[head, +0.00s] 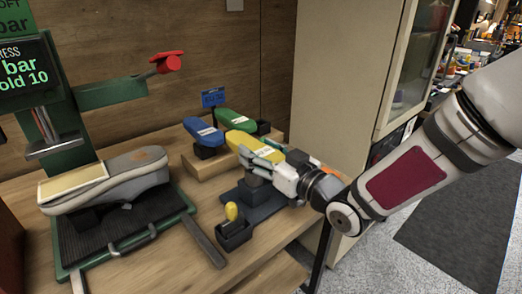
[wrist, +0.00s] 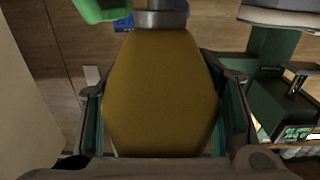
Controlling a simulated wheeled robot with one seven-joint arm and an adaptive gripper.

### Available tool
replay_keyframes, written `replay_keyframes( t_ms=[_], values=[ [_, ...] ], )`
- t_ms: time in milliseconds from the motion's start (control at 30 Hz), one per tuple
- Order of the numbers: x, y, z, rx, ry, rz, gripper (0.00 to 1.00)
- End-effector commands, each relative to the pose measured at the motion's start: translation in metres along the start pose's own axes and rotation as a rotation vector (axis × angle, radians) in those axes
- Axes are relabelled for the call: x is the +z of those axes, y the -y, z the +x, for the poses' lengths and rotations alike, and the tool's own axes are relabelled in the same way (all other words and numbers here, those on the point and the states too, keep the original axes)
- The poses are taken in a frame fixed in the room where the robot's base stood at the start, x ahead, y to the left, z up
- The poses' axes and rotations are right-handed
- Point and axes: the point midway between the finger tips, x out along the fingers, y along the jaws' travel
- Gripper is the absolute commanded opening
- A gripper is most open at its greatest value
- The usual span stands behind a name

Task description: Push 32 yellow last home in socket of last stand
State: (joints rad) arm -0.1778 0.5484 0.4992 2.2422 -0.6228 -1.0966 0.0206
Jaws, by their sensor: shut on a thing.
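A grey metal collar (wrist: 160,19) shows at the far end of the last in the wrist view.
A dark holder with a yellow-topped piece (head: 231,212) stands in front. A sneaker (head: 110,180) sits on the green press at left.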

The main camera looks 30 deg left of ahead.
Motion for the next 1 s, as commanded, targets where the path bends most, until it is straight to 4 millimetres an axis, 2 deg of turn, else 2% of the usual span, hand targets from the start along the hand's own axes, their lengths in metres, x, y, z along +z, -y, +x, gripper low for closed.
replay_keyframes(
  t_ms=[367, 400, 467, 500, 833, 1000],
  values=[
    [0.008, 0.0, 0.0, 0.0, -0.003, 0.0, 0.11],
    [0.007, 0.0, 0.0, 0.0, -0.003, 0.0, 0.62],
    [0.007, 0.0, 0.0, 0.0, -0.003, 0.0, 0.75],
    [0.007, 0.0, 0.0, 0.0, -0.002, 0.0, 0.79],
    [0.009, 0.0, -0.002, 0.0, 0.002, 0.001, 0.79],
    [0.009, -0.001, -0.018, 0.002, 0.003, 0.0, 0.79]
  ],
)
